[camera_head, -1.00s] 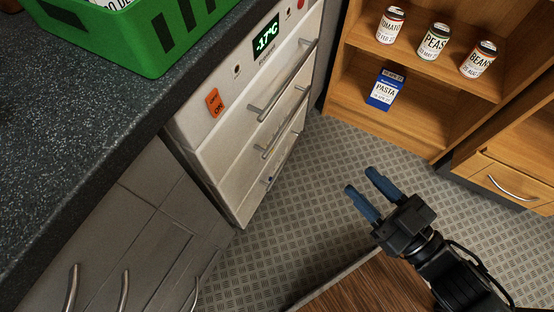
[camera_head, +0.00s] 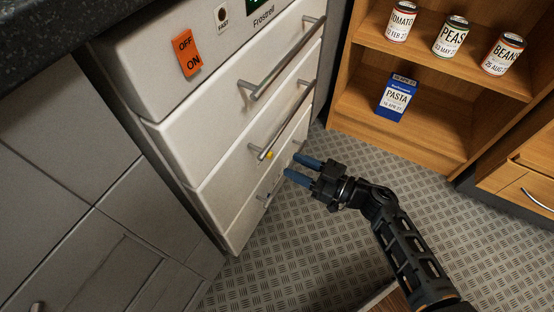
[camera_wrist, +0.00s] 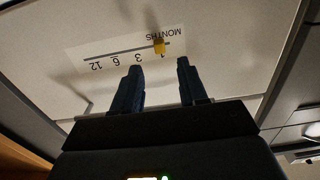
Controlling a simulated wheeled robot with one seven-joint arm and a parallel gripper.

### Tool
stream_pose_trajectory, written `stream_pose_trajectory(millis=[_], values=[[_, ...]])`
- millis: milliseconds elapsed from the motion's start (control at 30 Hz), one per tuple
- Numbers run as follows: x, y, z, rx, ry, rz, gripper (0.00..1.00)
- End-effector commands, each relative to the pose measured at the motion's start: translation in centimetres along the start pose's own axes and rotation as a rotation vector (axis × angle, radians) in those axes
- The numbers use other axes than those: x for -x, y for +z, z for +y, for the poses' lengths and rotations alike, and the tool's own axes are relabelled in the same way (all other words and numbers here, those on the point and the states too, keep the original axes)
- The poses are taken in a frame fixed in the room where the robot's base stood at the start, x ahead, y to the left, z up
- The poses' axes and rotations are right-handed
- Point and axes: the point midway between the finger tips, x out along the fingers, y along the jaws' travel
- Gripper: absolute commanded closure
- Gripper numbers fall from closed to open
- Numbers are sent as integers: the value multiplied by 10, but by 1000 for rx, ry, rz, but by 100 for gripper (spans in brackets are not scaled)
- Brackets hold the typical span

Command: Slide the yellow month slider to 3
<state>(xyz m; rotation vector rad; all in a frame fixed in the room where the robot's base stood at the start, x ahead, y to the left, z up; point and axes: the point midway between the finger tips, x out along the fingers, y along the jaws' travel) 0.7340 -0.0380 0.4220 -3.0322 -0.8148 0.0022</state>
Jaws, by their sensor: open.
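The yellow month slider (camera_wrist: 159,46) sits on a slot in a white label strip (camera_wrist: 75,58) on a freezer drawer front. In the wrist view the label appears upside down, with MONTHS at the right and 3, 6 and 12 running leftward. The slider is to the right of the 3, near the MONTHS end. In the head view it is a small yellow spot (camera_head: 269,155) by a drawer handle. My gripper (camera_wrist: 159,66) is open and empty. Its two blue fingers point at the drawer front, apart from the slider, which appears between and beyond the fingertips.
Long bar handles (camera_head: 284,57) stick out from the white freezer drawers. An orange OFF/ON switch (camera_head: 187,53) is above them. A wooden shelf (camera_head: 435,140) with cans and a pasta box (camera_head: 396,97) stands at the right. The patterned floor (camera_head: 340,240) is clear around my arm.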

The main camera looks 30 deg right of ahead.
Motion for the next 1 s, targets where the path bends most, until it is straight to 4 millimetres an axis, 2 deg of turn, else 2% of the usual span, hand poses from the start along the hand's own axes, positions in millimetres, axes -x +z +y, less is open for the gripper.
stream_pose_trajectory(millis=[200,400,767,1000], values=[[-35,2,0,2,-1,3,57],[-57,1,0,3,0,1,57],[-64,-1,0,2,1,1,57],[-63,-1,0,2,1,1,78]])
